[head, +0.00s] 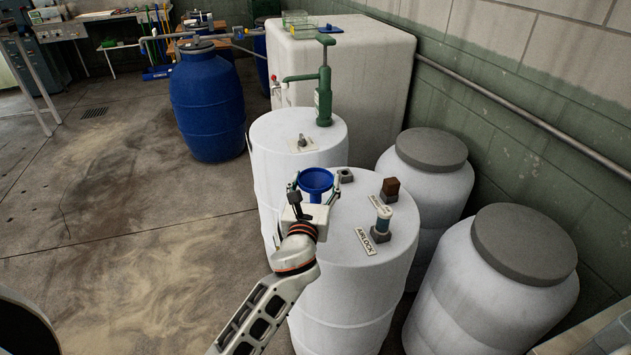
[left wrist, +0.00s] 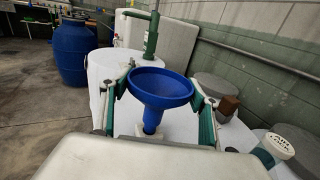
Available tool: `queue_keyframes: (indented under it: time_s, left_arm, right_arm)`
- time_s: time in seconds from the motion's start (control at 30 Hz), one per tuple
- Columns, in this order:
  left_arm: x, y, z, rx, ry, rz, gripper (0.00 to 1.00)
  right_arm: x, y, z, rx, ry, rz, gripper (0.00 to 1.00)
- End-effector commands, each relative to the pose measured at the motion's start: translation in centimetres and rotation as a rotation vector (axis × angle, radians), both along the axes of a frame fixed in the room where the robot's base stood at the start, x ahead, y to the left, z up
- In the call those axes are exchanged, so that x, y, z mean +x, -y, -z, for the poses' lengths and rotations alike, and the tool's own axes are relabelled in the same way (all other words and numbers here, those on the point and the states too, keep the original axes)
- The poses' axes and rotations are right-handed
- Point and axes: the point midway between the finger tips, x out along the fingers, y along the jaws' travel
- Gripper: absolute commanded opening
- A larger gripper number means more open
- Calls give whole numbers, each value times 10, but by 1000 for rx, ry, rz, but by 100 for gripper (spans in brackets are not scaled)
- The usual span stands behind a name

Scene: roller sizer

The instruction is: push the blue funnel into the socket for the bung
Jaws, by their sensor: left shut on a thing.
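The blue funnel (head: 316,181) is upright over the near white drum (head: 345,290), wide mouth up. My left gripper (head: 314,197) is shut on it, with a finger on each side of the cone in the left wrist view (left wrist: 160,90). The funnel's stem points down to a pale square piece (left wrist: 145,133) on the drum top, partly hidden by the gripper body; I cannot tell how deep the stem sits. A grey square socket (head: 345,176) is just right of the funnel. A brown block (head: 390,185) stands on a grey base farther right. My right gripper is not in view.
Behind is another white drum (head: 268,140) with a green pump (head: 324,85). Grey-lidded drums (head: 523,245) crowd the right. Open floor (head: 130,240) lies left.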

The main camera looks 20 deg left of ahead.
Motion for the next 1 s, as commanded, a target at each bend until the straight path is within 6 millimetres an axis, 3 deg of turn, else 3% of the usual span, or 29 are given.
queue_keyframes:
  time_s: [1.0]
  left_arm:
    - [0,0,23,1,1,0,40]
  right_arm:
    - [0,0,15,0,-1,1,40]
